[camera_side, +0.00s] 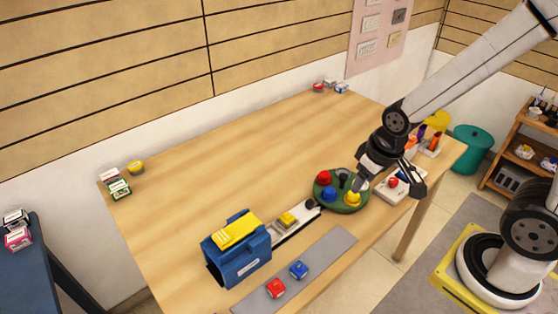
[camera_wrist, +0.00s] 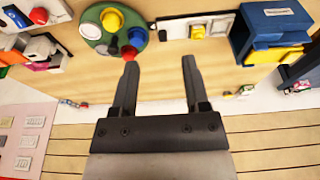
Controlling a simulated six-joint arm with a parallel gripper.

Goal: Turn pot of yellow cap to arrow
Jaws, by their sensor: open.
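A green round board (camera_side: 348,209) near the table's front right carries a yellow cap (camera_side: 353,199), a red cap (camera_side: 323,177), a blue cap (camera_side: 329,193) and a dark knob (camera_side: 343,179). In the wrist view the green board (camera_wrist: 90,30) is at the upper left, with the yellow cap (camera_wrist: 112,18) near its top. I cannot make out an arrow. My gripper (camera_side: 390,188) is just right of the board in the side view. In the wrist view my gripper (camera_wrist: 159,62) has its fingers apart with nothing between them, the left fingertip near the red cap (camera_wrist: 128,52).
A white box with a red button (camera_side: 393,182) stands right of the board. A blue box with a yellow lid (camera_side: 238,255) and a rail with a yellow block (camera_side: 287,218) are left. Red (camera_side: 276,287) and blue (camera_side: 299,269) blocks lie on a grey strip. The table's middle is clear.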

